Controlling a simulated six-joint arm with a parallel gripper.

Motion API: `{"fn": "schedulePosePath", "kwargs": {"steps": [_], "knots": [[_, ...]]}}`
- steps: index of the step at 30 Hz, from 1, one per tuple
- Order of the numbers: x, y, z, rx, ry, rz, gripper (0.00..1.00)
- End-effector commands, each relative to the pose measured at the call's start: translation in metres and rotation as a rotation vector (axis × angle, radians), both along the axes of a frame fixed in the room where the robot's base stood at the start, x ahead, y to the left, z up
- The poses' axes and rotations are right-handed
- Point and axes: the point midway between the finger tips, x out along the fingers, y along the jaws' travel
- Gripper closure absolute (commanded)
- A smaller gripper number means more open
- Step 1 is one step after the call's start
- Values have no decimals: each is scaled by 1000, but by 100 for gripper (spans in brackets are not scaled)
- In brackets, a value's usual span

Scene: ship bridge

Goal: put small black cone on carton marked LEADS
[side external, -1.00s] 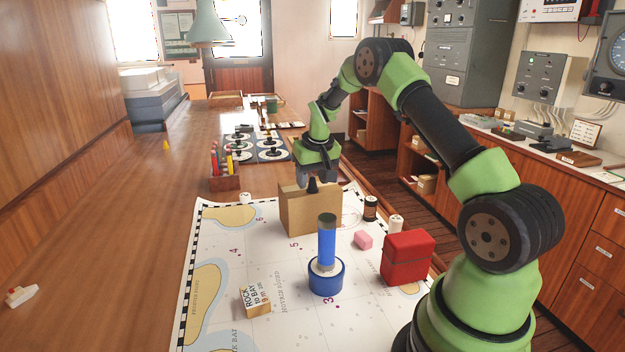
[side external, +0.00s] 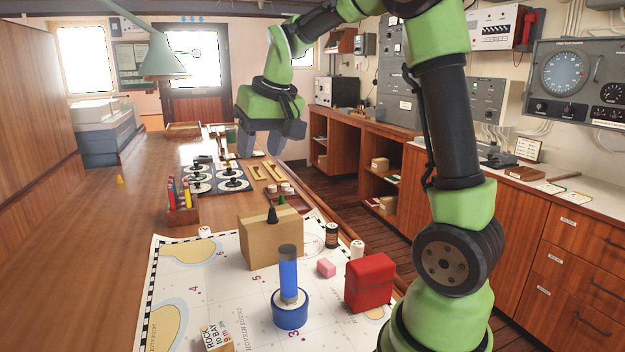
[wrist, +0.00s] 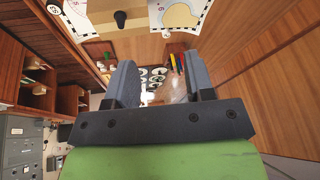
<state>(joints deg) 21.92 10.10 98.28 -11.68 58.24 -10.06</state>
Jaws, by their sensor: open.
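The small black cone (side external: 272,215) stands upright on top of the tan carton (side external: 270,248), near its middle. The cone (wrist: 120,18) and carton (wrist: 102,31) also show at the top of the wrist view. No LEADS lettering is legible on the faces I see. My gripper (side external: 262,150) is open and empty, raised above and beyond the carton, clear of the cone. In the wrist view its two fingers (wrist: 160,80) are spread with nothing between them.
A green cone (side external: 281,200) shows just behind the black one; I cannot tell what it rests on. A blue cylinder (side external: 288,272), red box (side external: 370,283) and pink block (side external: 326,268) stand on the chart. A pen rack (side external: 182,215) is left of the carton.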

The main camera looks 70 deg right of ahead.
Motion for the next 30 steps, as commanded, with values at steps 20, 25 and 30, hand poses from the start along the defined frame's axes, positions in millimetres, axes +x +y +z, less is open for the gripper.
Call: {"fn": "schedulePosePath", "kwargs": {"steps": [20, 25, 30], "knots": [[-167, 143, 6, 182, -261, 200, 51], [-167, 143, 6, 183, -261, 200, 51], [-167, 143, 6, 183, -260, 200, 51]]}}
